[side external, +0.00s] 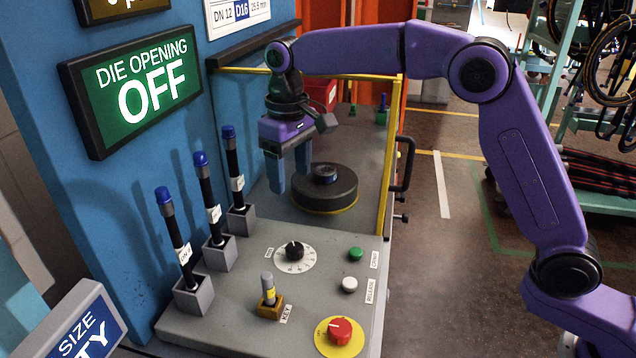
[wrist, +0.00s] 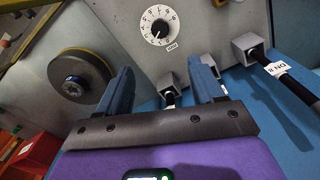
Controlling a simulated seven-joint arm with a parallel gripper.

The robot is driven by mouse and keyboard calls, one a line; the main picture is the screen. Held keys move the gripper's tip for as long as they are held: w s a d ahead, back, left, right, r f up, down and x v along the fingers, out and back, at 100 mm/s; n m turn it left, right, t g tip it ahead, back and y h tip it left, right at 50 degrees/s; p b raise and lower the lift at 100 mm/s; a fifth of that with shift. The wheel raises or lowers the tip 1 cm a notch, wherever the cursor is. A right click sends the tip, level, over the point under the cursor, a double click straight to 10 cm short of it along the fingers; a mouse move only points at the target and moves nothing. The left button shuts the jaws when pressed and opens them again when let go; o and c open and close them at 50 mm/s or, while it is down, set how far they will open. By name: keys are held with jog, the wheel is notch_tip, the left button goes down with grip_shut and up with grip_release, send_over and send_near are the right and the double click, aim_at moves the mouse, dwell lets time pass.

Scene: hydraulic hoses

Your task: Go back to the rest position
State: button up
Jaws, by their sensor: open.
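My gripper (side external: 290,172) hangs from my purple arm above the machine bench, to the left of the round black die (side external: 325,188). In the wrist view its two blue fingers (wrist: 160,85) are apart with nothing held between them. The black die (wrist: 80,82) also shows in the wrist view, left of the fingers. A near finger overlaps the die's edge in the side view; I cannot tell whether they touch.
Several black hoses with blue caps (side external: 207,190) stand in grey blocks along the blue wall. The control panel in front has a dial (side external: 294,252), a key switch (side external: 269,292), a green button (side external: 356,254), a white button (side external: 349,284) and a red stop button (side external: 340,330). A sign (side external: 137,82) reads "DIE OPENING OFF".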

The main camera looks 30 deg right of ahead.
jog(key=shift+s, duration=0.1)
jog(key=s+d+f+n, duration=0.2)
jog(key=s+d, duration=0.5)
jog(key=s, duration=0.4)
jog(key=s+d+f+n, duration=0.2)
jog(key=s+d, duration=0.5)
jog(key=s, duration=0.5)
jog(key=s+d+f+n, duration=0.2)
jog(key=s+d, duration=0.5)
jog(key=s, duration=0.5)
jog(key=shift+f+n, duration=0.35)
jog(key=shift+n, duration=0.55)
